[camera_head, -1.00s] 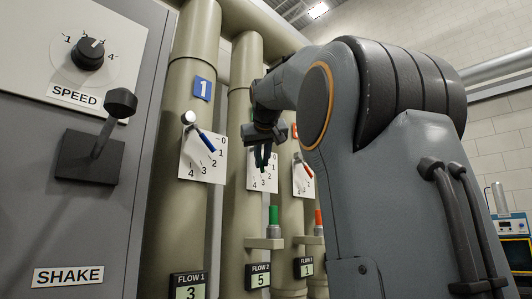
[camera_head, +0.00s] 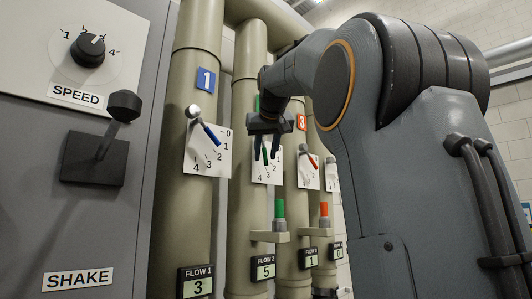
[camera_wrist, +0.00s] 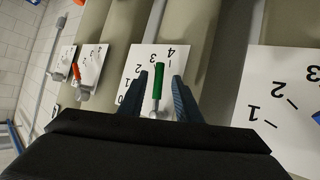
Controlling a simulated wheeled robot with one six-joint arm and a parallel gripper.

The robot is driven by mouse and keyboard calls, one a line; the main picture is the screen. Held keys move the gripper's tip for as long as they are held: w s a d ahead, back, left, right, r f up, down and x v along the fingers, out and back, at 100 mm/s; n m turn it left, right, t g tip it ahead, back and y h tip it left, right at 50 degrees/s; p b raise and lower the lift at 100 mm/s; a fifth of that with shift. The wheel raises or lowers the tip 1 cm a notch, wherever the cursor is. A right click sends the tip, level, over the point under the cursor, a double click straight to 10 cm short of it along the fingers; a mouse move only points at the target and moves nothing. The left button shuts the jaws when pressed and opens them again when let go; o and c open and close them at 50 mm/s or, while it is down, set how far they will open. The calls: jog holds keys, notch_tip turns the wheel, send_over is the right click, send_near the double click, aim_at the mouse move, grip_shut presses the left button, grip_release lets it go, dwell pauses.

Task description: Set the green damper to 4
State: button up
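The green damper lever (camera_wrist: 157,88) hangs from its pivot on a white numbered dial plate (camera_wrist: 139,60) in the wrist view. It also shows in the head view (camera_head: 265,157), on the second pipe. It points toward the 3-to-4 side of the scale; the exact mark is hard to tell. My gripper (camera_wrist: 160,76) is open, with one finger on each side of the green lever and gaps visible. In the head view my gripper (camera_head: 266,160) is in front of the dial, partly covering it. The FLOW 2 display (camera_head: 264,268) reads 5.
The blue lever (camera_head: 212,134) on pipe 1 stands left of my gripper. The red lever (camera_head: 312,163) on pipe 3 stands close to its right. A green-topped valve (camera_head: 279,209) is below. The SPEED knob (camera_head: 88,50) and SHAKE lever (camera_head: 124,106) are on the left cabinet.

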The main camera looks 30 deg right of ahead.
jog(key=b+v, duration=0.2)
jog(key=v, duration=0.6)
jog(key=shift+w, duration=0.1)
dwell(0.3)
jog(key=shift+a, duration=0.15)
